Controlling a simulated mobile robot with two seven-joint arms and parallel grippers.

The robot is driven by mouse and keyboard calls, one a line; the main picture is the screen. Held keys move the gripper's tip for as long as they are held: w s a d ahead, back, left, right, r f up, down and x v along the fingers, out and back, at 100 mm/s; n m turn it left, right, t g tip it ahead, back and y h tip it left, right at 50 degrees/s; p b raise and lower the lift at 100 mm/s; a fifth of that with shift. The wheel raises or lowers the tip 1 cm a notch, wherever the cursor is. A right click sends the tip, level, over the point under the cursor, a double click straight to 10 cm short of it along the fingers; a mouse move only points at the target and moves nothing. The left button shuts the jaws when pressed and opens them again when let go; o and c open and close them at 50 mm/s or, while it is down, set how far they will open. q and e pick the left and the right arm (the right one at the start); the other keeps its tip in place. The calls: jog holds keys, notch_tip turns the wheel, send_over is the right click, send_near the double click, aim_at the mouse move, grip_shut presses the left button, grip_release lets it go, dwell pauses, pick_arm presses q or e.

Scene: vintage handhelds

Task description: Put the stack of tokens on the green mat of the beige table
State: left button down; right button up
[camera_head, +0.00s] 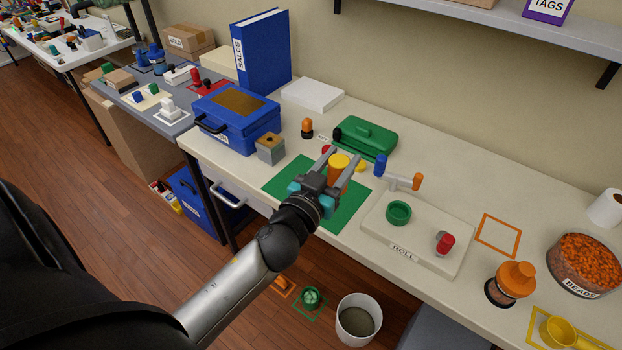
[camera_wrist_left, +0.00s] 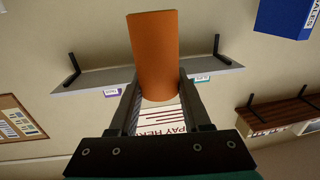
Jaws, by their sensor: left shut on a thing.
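In the left wrist view the orange stack (camera_wrist_left: 155,50) stands between the fingers (camera_wrist_left: 158,92). The green mat (camera_head: 283,179) lies on the beige table (camera_head: 462,181), partly hidden by my gripper and arm. The stack appears over the right part of the mat. I cannot tell whether it touches the mat. My right gripper is not in view.
A white ROLL board (camera_head: 425,240) with a green ring lies right. A beads tub (camera_head: 583,265) stands far right.

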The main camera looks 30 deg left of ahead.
pick_arm(q)
jog(key=w+a+r+n+y+p, duration=0.2)
jog(key=w+a+r+y, duration=0.15)
jog(key=w+a, duration=0.6)
jog(key=shift+h, duration=0.35)
jog(key=f+b, duration=0.4)
jog(key=f, duration=0.2)
jog(key=f+b, duration=0.5)
jog(key=f, duration=0.1)
jog(key=a+f+b, duration=0.1)
jog(key=f+b, duration=0.3)
jog(key=f, duration=0.3)
jog(key=shift+w, duration=0.15)
jog(key=shift+f+b, duration=0.35)
jog(key=shift+b, duration=0.15)
jog(key=shift+r, duration=0.1)
jog(key=c, duration=0.7)
grip_release()
jog(key=o, duration=0.3)
jog(key=shift+o, duration=0.2)
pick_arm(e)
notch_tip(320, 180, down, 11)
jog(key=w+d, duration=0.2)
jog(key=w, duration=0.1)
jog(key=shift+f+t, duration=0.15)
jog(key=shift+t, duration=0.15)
